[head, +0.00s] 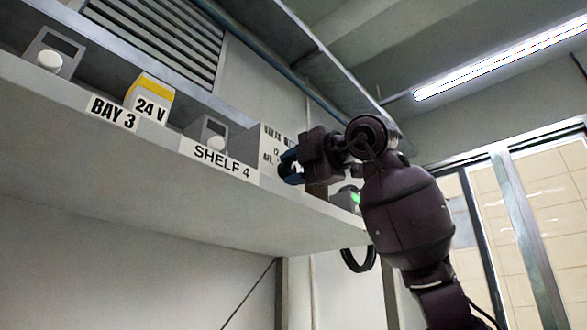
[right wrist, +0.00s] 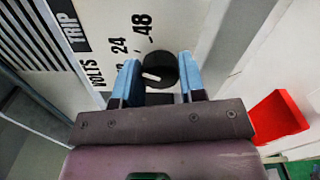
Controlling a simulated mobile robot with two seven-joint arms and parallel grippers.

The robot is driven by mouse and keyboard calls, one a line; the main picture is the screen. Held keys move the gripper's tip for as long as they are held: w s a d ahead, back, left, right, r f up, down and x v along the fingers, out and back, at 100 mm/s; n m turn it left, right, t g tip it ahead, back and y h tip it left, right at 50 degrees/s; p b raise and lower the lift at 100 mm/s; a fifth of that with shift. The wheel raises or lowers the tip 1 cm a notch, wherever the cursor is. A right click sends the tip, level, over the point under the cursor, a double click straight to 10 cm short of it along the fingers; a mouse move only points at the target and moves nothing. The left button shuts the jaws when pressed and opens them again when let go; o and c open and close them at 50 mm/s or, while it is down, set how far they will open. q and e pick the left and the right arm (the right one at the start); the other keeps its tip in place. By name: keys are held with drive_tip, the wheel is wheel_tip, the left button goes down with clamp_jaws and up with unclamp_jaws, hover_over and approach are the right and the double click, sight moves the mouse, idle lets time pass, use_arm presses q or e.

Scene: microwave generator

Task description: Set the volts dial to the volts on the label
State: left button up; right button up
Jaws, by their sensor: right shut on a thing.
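The label reading "24 V" (head: 150,108) is on a white block with a yellow top, on the shelf in the head view. The white generator panel (head: 268,140) stands farther right, its front partly hidden by my right gripper (head: 291,168). In the right wrist view, the black volts dial (right wrist: 157,68) has a white pointer mark slanting towards the left side of the scale. The printed "24" (right wrist: 119,45) and "48" (right wrist: 143,23) are readable; a lower number is mostly hidden. My right gripper (right wrist: 158,64) is shut on the dial with its blue fingers on either side. My left gripper is not in view.
The shelf front carries a "BAY 3" sign (head: 112,111) and a "SHELF 4" sign (head: 222,160). Grey boxes with white knobs (head: 50,59) stand on the shelf. A green light (head: 354,198) shows beside my right arm. A red object (right wrist: 279,117) lies at right in the wrist view.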

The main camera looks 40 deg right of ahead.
idle(0.4)
drive_tip(key=o, duration=0.8)
drive_tip(key=shift+o, duration=0.6)
drive_tip(key=shift+w, duration=0.1)
drive_tip(key=shift+f, duration=0.15)
